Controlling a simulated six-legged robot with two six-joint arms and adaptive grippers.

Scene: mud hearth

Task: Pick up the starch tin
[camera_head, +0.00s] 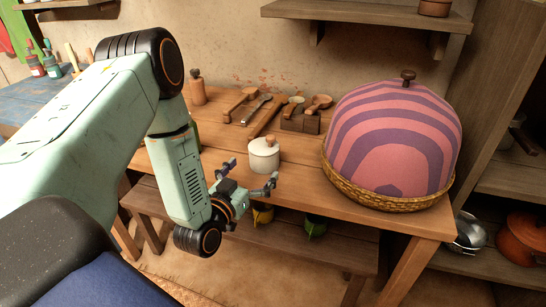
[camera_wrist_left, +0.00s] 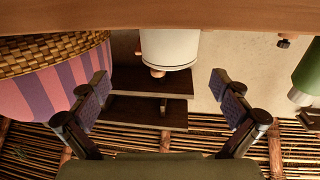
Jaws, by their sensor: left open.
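A white lidded tin (camera_head: 264,155) with a small knob stands upright near the front of the wooden table (camera_head: 300,163); I take it to be the starch tin. My left gripper (camera_head: 250,174) is open and empty at the table's front edge, just in front of the tin. In the left wrist view, which looks upside down, the white tin (camera_wrist_left: 170,48) and its wooden knob (camera_wrist_left: 157,73) appear between and beyond the spread fingers (camera_wrist_left: 160,84). The fingers do not touch it. My right gripper is not in view.
A pink-and-purple striped dome (camera_head: 395,135) in a woven basket (camera_head: 375,193) stands right of the tin. Wooden spoons and tools (camera_head: 240,102) lie behind it, with a dark block (camera_head: 300,122). A green bottle (camera_wrist_left: 308,75) is at the wrist view's right. Bare tabletop lies between tin and basket.

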